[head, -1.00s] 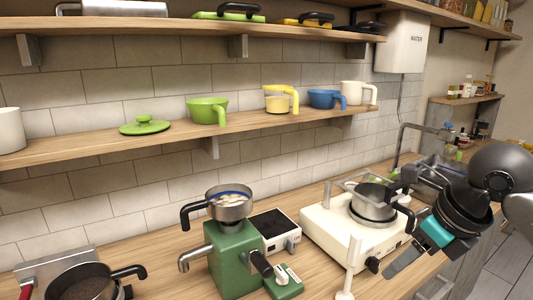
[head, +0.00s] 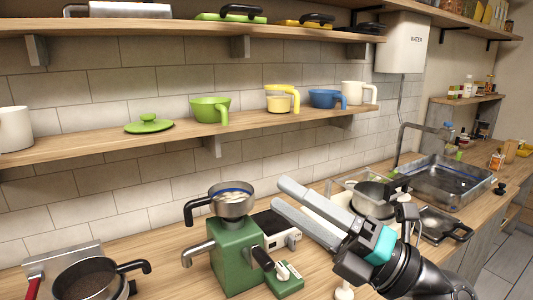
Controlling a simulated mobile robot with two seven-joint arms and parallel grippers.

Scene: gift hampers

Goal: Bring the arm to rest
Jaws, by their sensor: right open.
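My right gripper (head: 283,194) reaches in from the lower right, over the counter. Its two long grey fingers are spread apart with nothing between them, and they point up and left. In the picture the fingertips lie just right of the green grinder (head: 237,254) and in front of the white scale (head: 284,232). I cannot tell whether they touch anything. My left gripper is not in view.
A pan (head: 88,280) of dark contents sits at the lower left. A steel sink (head: 450,180) and a dark square pan (head: 440,222) are at the right. The shelf (head: 100,146) above holds a green lid, several cups and bowls. Bare wooden counter shows left of the grinder.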

